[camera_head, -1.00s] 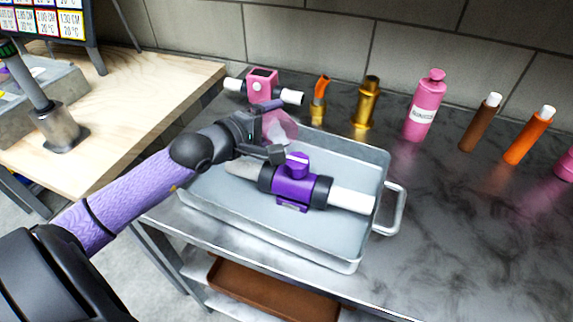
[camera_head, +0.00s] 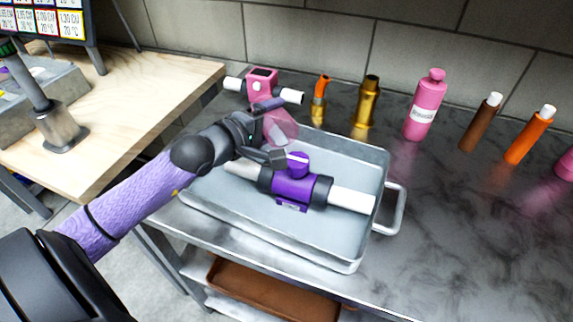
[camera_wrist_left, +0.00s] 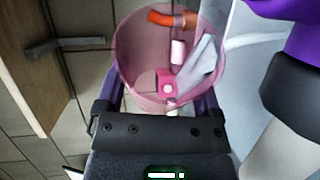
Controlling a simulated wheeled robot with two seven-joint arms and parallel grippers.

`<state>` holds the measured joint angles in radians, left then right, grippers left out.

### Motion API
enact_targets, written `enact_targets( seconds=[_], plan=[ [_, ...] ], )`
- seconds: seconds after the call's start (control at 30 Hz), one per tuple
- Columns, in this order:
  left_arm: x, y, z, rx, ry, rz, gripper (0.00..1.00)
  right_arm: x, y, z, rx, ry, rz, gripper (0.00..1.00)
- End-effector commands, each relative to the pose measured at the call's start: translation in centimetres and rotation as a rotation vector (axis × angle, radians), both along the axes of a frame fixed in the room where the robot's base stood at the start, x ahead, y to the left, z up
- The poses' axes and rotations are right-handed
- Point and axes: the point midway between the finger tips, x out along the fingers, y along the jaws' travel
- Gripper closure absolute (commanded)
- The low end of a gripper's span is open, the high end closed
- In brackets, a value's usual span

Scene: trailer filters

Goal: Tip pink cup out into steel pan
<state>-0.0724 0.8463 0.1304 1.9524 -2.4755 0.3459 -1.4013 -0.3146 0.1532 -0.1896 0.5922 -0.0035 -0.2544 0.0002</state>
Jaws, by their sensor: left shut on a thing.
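My left gripper (camera_head: 262,122) is shut on the translucent pink cup (camera_head: 283,127), above the far left part of the steel pan (camera_head: 345,262). In the left wrist view the cup (camera_wrist_left: 140,62) sits between the fingers of the gripper (camera_wrist_left: 158,100), its wide mouth in sight. Pink, white and orange shapes show in or through its clear wall; I cannot tell whether anything is inside. The pan holds a purple filter housing (camera_head: 290,186) with a white pipe end. My right gripper is not in view.
A pink housing (camera_head: 262,82) with white pipe ends stands behind the pan. Gold bottles (camera_head: 366,105), a pink bottle (camera_head: 426,105), a brown bottle (camera_head: 480,122) and an orange bottle (camera_head: 529,137) line the back. The counter (camera_head: 455,230) right of the pan is clear.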

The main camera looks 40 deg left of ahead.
Motion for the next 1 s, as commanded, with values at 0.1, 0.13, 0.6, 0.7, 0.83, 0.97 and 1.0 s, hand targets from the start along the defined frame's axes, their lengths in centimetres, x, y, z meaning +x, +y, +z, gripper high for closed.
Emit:
enact_targets(
  seconds=[0.1,0.13,0.6,0.7,0.83,0.97,1.0],
  plan=[
    [0.0,0.0,0.1,0.009,-0.006,0.000,0.87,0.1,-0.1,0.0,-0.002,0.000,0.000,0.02],
    [0.0,0.0,0.1,0.012,-0.008,0.000,0.87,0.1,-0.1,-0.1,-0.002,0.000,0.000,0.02],
    [-0.1,-0.2,0.8,0.057,-0.034,0.000,0.87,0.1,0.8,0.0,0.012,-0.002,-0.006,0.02],
    [-0.1,-0.2,0.9,0.066,-0.039,0.000,0.87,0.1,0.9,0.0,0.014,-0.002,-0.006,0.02],
    [-0.1,-0.3,1.1,0.080,-0.047,0.000,0.87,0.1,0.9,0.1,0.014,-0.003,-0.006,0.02],
    [-0.2,-0.3,1.3,0.091,-0.053,0.001,0.87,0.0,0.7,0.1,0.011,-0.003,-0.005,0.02],
    [-0.2,-0.3,1.4,0.095,-0.056,0.000,0.87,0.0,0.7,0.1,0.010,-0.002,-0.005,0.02]
  ],
)
